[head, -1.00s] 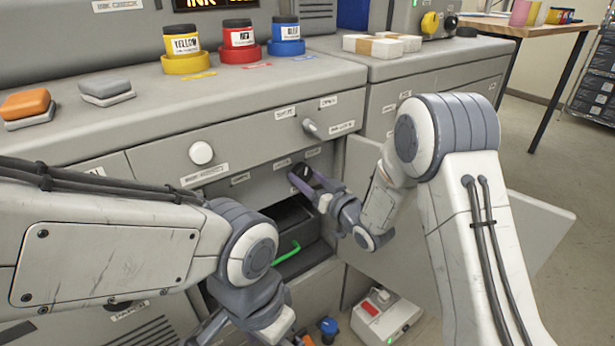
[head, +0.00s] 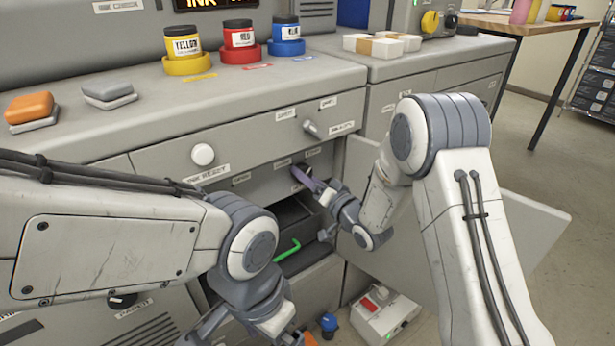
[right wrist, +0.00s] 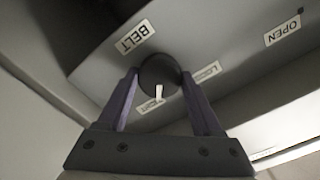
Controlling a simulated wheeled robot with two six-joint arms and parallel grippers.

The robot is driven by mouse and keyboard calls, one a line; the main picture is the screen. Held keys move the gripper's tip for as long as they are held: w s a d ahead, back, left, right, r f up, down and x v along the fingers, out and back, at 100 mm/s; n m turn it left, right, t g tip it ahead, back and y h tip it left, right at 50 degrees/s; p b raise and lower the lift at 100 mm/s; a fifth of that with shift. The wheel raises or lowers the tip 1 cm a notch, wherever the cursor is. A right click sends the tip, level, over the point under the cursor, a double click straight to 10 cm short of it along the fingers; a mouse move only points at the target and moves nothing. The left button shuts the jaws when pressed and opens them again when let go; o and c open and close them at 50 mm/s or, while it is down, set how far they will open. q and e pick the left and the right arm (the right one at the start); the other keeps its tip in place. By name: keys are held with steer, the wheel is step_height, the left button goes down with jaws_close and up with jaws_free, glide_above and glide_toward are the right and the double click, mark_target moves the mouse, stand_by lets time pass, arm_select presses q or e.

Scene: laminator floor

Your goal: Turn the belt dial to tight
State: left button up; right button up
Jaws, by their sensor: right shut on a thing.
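The belt dial (right wrist: 155,70) is a dark round knob with a white pointer, on a grey panel inside the open cabinet. In the right wrist view its pointer points down in the picture, at a small label (right wrist: 151,106) that seems to read TIGHT. A LOOSE label (right wrist: 205,73) is to the right and a BELT label (right wrist: 135,36) is at upper left. My right gripper (head: 303,175) has its purple fingers on both sides of the dial, shut on it; they partly hide it in the head view. My left gripper is low in the head view, its fingertips cut off or hidden.
Below the dial is a dark drawer with a green handle (head: 287,250). A white box with a red switch (head: 384,312) is on the floor. Ink jars (head: 239,38) stand on the counter.

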steer(key=shift+w+d+r, duration=0.1)
steer(key=shift+w, duration=0.05)
steer(key=o, duration=1.4)
steer(key=v, duration=1)
steer(key=shift+s, duration=0.2)
